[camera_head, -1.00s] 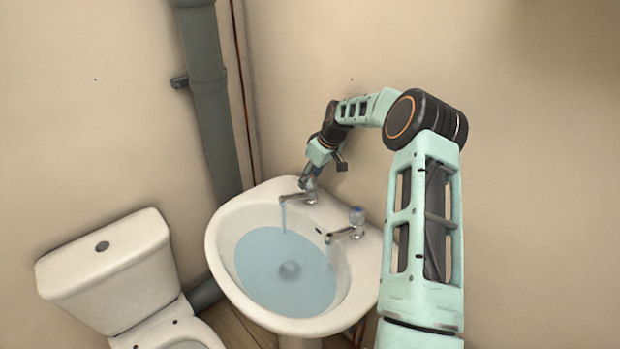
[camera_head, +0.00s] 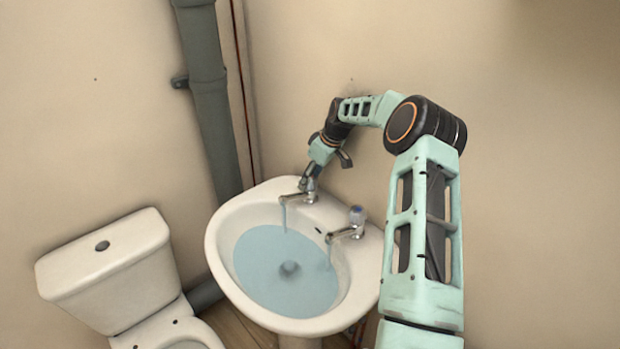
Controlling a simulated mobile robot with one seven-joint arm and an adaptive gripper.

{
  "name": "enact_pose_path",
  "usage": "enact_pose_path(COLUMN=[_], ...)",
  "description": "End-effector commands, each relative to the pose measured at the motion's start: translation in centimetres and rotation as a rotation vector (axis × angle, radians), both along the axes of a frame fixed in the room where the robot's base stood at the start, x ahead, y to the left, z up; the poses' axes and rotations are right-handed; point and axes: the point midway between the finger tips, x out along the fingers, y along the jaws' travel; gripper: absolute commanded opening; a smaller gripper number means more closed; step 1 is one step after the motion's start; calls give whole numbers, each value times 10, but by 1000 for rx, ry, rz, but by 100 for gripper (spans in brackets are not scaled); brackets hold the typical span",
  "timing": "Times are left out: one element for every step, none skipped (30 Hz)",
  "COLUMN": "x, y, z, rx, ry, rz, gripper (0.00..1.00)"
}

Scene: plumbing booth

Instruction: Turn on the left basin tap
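The left basin tap (camera_head: 297,198) stands at the back left of the white basin (camera_head: 222,260), and a stream of water falls from its spout. My gripper (camera_head: 309,186) is at the top of this tap and covers its handle. The fingers are small and partly hidden, so I cannot tell how far they are closed. The right basin tap (camera_head: 350,228) has a clear handle with a blue top, and a thin stream also falls from its spout. Water (camera_head: 275,255) stands in the basin bowl.
A white toilet (camera_head: 110,265) stands left of the basin. A grey waste pipe (camera_head: 207,90) and a thin red pipe (camera_head: 242,90) run up the corner behind. The beige wall (camera_head: 540,150) is close behind my arm.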

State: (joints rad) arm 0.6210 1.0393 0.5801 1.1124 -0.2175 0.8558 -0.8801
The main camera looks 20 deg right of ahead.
Motion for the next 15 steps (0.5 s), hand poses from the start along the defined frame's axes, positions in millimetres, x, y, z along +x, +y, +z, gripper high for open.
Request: enact_pose_path(x=[0,0,0,0,0,0,0,0,0,0,1,1,1,2,1], y=[0,0,0,0,0,0,0,0,0,0,0,0,0,0,0], z=[0,0,0,0,0,0,0,0,2,3,5,10,14,19,26], rx=[0,0,0,0,1,1,1,0,0,0,-1,-1,-1,-1,-1], ry=[0,0,0,0,-1,-1,-1,-1,-1,-1,-2,-3,-5,-5,-5], rz=[0,0,0,0,0,0,0,0,0,0,-1,-1,-2,-2,-2], gripper=[52,52,52,52,52,52,52,52,52,52,52,52,52,52,52])
